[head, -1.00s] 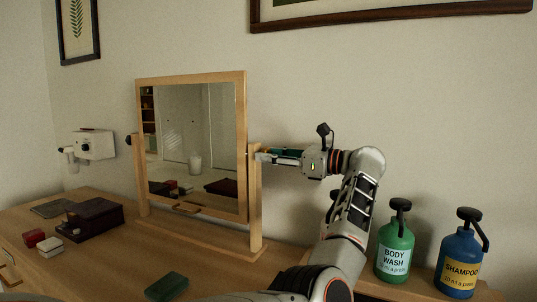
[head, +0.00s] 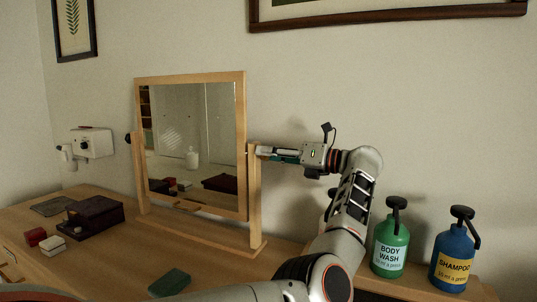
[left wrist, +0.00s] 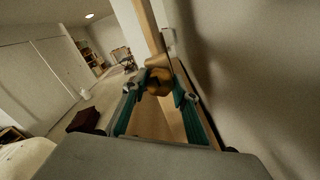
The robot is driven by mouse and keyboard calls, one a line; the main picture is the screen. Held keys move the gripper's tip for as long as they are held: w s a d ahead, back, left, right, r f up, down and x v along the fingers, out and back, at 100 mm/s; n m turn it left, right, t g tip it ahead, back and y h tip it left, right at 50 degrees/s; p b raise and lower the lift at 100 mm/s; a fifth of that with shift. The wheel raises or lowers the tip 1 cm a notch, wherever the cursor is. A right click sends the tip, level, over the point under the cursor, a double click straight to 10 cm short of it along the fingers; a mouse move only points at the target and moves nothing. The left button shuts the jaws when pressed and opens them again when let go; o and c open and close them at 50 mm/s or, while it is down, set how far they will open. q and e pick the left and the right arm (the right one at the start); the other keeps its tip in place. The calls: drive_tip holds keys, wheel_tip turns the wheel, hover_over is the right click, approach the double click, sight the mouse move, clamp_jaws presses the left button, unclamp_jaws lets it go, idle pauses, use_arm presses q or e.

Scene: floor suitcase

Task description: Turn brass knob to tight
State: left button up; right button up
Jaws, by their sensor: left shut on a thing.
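The brass knob (left wrist: 158,80) shows in the left wrist view between my left gripper's two green-sided fingers, against a wooden post. In the head view the fingers hide it. My left gripper (head: 262,152) is shut on the knob, level with the upper part of the right post (head: 255,200) of a wooden-framed mirror (head: 190,100). The gripper comes at the post from the right. The mirror stands on the dresser between its two posts. My right gripper is in neither view.
A green body wash bottle (head: 390,245) and a blue shampoo bottle (head: 453,262) stand right of my arm. A green block (head: 169,282) lies before the mirror. A dark box (head: 93,214) and small red and white boxes are at left. The wall is close behind.

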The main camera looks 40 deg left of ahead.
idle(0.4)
use_arm(q)
drive_tip(key=o, duration=1.1)
drive_tip(key=shift+d, duration=0.1)
drive_tip(key=v, duration=0.7)
drive_tip(key=shift+d+r, duration=0.1)
drive_tip(key=shift+d, duration=0.05)
